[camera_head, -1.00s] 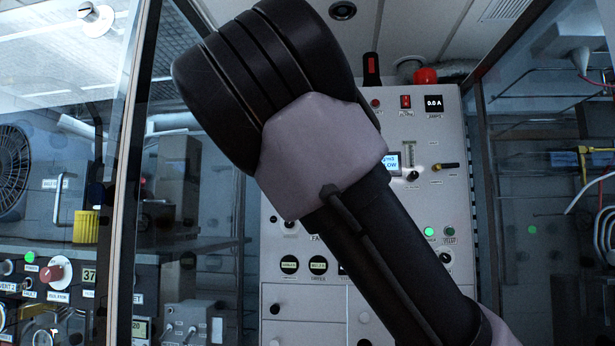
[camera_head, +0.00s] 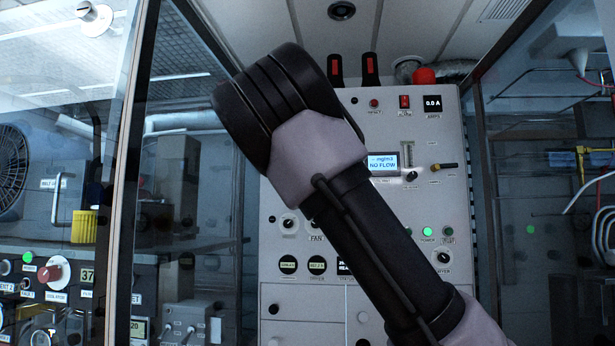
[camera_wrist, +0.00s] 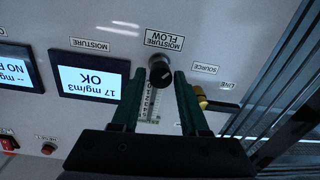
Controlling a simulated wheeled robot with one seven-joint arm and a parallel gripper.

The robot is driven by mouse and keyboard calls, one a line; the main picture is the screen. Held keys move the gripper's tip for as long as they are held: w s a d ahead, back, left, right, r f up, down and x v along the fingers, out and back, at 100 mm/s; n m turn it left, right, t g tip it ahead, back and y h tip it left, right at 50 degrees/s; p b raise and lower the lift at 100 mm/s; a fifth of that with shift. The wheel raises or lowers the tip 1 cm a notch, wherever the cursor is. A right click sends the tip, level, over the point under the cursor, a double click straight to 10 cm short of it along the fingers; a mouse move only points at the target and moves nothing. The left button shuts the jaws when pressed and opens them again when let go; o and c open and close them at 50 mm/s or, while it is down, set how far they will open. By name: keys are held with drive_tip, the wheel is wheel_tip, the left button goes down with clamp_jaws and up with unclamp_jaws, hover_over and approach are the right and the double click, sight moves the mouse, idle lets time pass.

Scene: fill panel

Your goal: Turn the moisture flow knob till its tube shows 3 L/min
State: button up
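The moisture flow knob (camera_wrist: 160,71) is black and round with a pale pointer line. The level in the tube is too small to read. My gripper (camera_wrist: 160,74) is open, its dark green fingertips on either side of the knob. I cannot tell whether they touch it. The head view does not show my gripper.
A display (camera_wrist: 91,80) reads 17 mg/m3 OK; another (camera_head: 383,163) reads NO FLOW. The yellow-handled source valve (camera_wrist: 201,101) is close beside my right finger in the wrist view. Red switches (camera_head: 404,102) sit higher on the panel. Glass walls flank the panel.

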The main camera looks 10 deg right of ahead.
clamp_jaws()
drive_tip(key=n, duration=0.4)
drive_tip(key=shift+n, duration=0.4)
drive_tip(key=shift+o, duration=2.4)
unclamp_jaws()
drive_tip(key=shift+s, duration=0.1)
drive_tip(key=v, duration=1.1)
drive_tip(key=shift+r, duration=0.25)
drive_tip(key=shift+d, duration=0.1)
